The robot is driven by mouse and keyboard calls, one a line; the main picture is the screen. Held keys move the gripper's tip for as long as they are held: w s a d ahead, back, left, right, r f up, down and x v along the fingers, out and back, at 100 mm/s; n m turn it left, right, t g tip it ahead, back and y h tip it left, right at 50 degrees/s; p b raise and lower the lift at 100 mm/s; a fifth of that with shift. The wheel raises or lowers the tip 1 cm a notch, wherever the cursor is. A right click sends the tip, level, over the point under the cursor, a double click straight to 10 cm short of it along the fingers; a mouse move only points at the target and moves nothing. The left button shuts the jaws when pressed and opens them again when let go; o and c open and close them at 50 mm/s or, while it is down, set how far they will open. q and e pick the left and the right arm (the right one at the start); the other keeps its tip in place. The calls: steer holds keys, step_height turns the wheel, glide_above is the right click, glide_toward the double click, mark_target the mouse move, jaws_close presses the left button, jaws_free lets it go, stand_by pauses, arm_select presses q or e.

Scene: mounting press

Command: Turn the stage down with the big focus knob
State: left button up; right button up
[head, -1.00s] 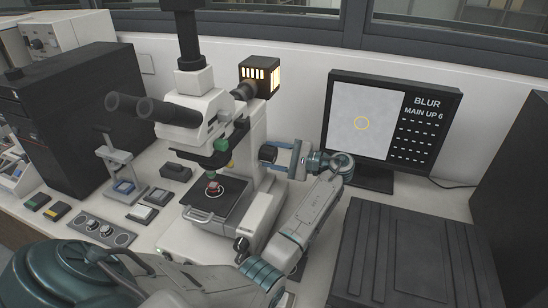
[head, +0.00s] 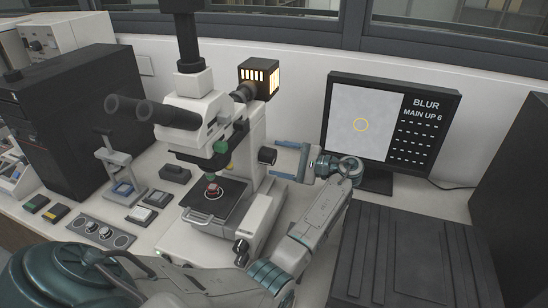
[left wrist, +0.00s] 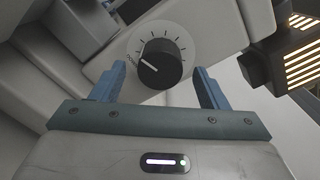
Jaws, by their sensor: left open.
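The white microscope (head: 258,120) stands in the middle of the bench. Its black knob (head: 267,156) sticks out of the right side of the stand; in the left wrist view the knob (left wrist: 160,68) has a white pointer line and a ring of tick marks around it. My left gripper (head: 288,160) is open, its blue fingers to the right of the knob and apart from it. In the left wrist view the knob lies between and beyond the fingertips. The stage (head: 215,199) carries a small reddish sample. Lower knobs (head: 241,250) sit near the base. My right gripper is not seen.
A monitor (head: 388,125) behind my gripper reads "BLUR" and "MAIN UP 6", with a yellow circle. A black ribbed case (head: 400,255) lies at the right. A lamp housing (head: 260,77) glows above. Small trays and a dial panel (head: 101,232) lie at the left.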

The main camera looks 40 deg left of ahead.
arm_select(q)
steer(key=v, duration=0.5)
steer(key=shift+r, duration=0.1)
stand_by(0.3)
